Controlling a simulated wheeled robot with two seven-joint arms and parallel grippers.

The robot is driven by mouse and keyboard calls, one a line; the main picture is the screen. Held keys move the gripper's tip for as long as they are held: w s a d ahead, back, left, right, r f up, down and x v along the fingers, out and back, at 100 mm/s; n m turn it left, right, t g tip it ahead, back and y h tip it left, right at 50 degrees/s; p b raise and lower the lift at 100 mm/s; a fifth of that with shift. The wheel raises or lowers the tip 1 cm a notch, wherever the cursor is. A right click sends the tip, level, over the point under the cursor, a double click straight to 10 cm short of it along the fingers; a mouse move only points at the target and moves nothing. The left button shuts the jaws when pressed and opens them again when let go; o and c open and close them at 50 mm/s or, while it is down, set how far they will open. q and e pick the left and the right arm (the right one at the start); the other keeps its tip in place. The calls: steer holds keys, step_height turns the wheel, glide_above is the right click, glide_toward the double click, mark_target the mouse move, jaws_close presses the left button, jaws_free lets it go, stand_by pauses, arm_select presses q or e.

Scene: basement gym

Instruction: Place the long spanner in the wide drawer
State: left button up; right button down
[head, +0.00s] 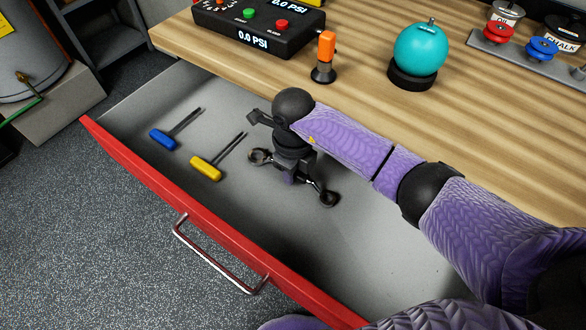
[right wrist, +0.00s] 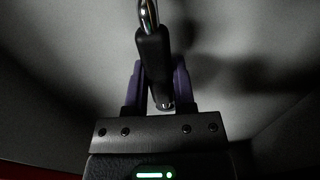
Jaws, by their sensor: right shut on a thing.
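The long spanner (head: 327,197) shows as two metal ends, one on each side of my right gripper (head: 289,174); the gripper hides its middle in the head view. The gripper is shut on it inside the open wide drawer (head: 375,248), low over the grey floor. In the right wrist view the spanner (right wrist: 153,60) has a dark grip and a shiny shaft, and lies between the purple fingers of my right gripper (right wrist: 156,82). I cannot tell whether the spanner touches the drawer floor. My left gripper is not in view.
A blue-handled screwdriver (head: 164,138) and a yellow-handled one (head: 207,168) lie in the drawer's left part. The red drawer front has a metal handle (head: 215,258). The wooden top (head: 470,130) holds a pressure box (head: 258,28), an orange-topped tool (head: 326,50) and a teal ball (head: 420,48).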

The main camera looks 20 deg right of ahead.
steer(key=shift+f, duration=0.15)
steer(key=shift+c, duration=2.2)
jaws_free()
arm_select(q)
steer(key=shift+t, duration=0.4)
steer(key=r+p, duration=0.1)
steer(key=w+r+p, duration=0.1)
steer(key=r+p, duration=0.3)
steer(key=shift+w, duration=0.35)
arm_select(e)
step_height(320, 180, up, 12)
steer(key=shift+r, duration=0.2)
